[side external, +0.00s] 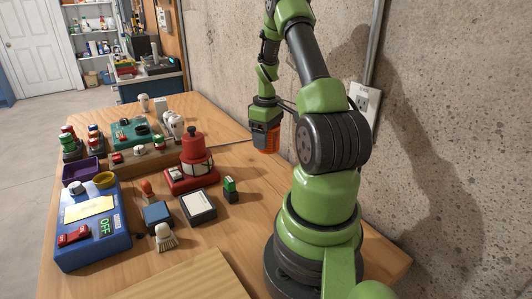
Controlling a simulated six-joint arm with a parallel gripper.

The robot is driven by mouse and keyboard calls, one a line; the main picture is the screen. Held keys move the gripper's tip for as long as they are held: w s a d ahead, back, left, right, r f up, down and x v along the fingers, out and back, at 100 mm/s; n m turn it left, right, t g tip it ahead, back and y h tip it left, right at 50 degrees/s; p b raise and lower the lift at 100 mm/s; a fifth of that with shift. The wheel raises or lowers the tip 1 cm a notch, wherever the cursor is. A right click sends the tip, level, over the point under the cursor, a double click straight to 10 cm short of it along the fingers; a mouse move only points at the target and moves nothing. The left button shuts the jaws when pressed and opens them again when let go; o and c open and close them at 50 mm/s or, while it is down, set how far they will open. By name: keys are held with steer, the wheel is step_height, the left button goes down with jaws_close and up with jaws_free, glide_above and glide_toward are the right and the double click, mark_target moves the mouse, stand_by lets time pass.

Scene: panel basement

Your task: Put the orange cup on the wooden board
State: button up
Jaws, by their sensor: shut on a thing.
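My gripper (264,126) is up in the air right of the table's middle, near the concrete wall, pointing down. It is shut on the orange cup (268,142), of which only part shows below and between the dark jaws. The cup is held above the table, apart from anything under it. The wooden board (195,281) is a pale flat slab at the front of the table, cut off by the lower picture edge. Its visible surface is bare. The cup is behind and to the right of the board in the picture.
A blue switch box (93,240) stands at the left front. A red lamp-like device (193,160), a white-topped pad (198,206), a green-topped stamp (230,189), a blue pad (157,214) and a brush (165,238) crowd the middle. The concrete wall (440,120) bounds the right.

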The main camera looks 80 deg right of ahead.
step_height(320, 180, up, 2)
steer(key=shift+r, duration=0.1)
steer(key=w+a+n, duration=0.5)
steer(key=w+a, duration=0.5)
step_height(320, 180, up, 2)
steer(key=n, duration=1.5)
glide_above(152, 288)
steer(key=s+a, duration=0.2)
steer(key=f, duration=0.5)
steer(key=shift+s, duration=0.25)
steer(key=shift+w+f, duration=0.1)
steer(key=shift+f, duration=2.35)
